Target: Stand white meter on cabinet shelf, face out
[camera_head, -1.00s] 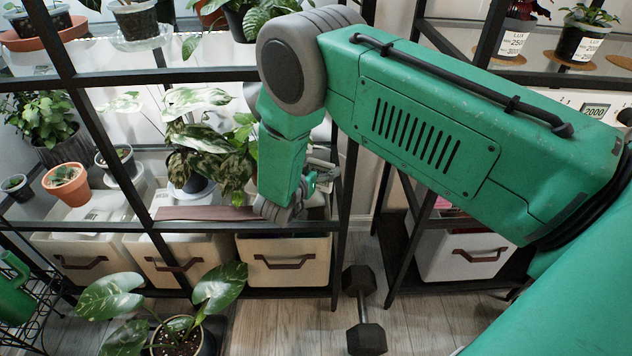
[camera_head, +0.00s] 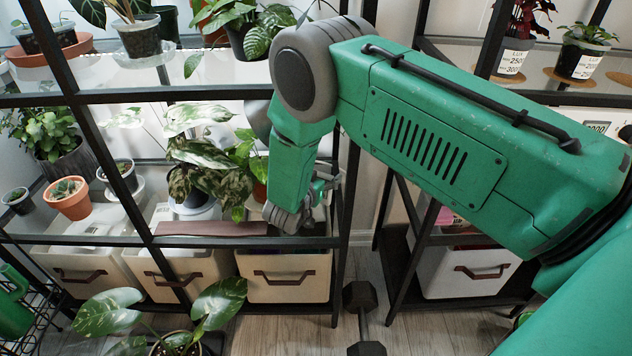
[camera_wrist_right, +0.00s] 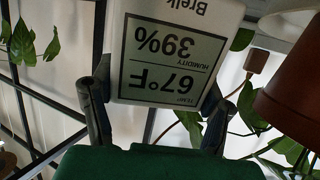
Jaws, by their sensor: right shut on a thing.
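The white meter (camera_wrist_right: 175,45) shows in the right wrist view, upside down in the picture, its display reading 67°F and 39% humidity. My right gripper (camera_wrist_right: 155,100) is shut on it, one dark finger on each side. In the head view my right gripper (camera_head: 292,218) points down in front of the left black-framed rack, above the right-hand storage bin; the meter cannot be made out there. The rack's glass shelf (camera_head: 225,78) bears potted plants. I cannot tell which shelf is the cabinet shelf. My left gripper is not in view.
Cream bins (camera_head: 287,277) stand at the rack's bottom, with a brown board (camera_head: 210,229) above them. Leafy plants (camera_head: 205,165) crowd the middle level beside my right gripper. A dumbbell (camera_head: 361,297) lies on the floor. A second rack (camera_head: 395,240) stands to the right.

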